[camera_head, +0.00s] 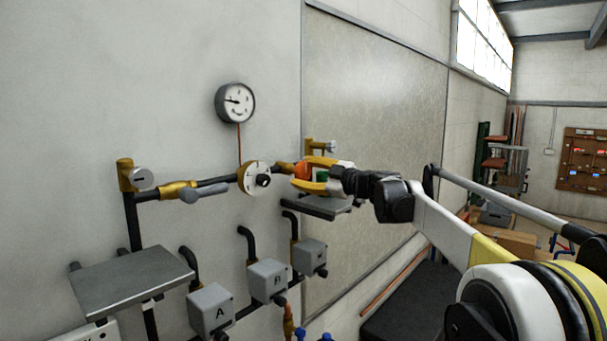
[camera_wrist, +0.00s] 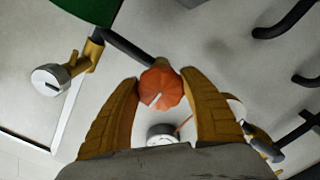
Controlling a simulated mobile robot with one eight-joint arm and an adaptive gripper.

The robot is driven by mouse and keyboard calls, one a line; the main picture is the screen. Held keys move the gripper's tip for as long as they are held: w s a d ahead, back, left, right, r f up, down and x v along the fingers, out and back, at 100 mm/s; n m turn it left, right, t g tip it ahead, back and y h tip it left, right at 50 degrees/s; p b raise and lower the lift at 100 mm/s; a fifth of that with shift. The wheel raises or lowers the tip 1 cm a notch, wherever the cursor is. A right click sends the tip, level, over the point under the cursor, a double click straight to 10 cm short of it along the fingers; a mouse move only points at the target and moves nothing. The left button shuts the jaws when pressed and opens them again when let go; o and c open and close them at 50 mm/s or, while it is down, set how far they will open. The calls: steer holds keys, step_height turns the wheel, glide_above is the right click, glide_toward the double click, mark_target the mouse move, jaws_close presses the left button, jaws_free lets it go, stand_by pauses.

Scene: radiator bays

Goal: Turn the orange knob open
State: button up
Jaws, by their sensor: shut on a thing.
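The orange knob (camera_head: 301,170) sits on the pipe run on the wall, to the right of a white round dial (camera_head: 254,180). In the wrist view the ribbed orange knob (camera_wrist: 164,84) shows a short white mark on its face. My gripper (camera_head: 318,175) reaches it from the right. In the wrist view its two yellow fingers (camera_wrist: 161,84) lie on either side of the knob and are shut on it. The fingers hide part of the knob in the head view.
A pressure gauge (camera_head: 235,102) hangs above the pipe. A lever valve (camera_head: 205,192) is at left. Grey shelves (camera_head: 133,278) and boxes (camera_head: 211,309) marked A and B stick out below. A green part (camera_wrist: 88,8) is close by in the wrist view.

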stand_by(0.3)
steer(key=o, duration=1.2)
steer(key=v, duration=1.2)
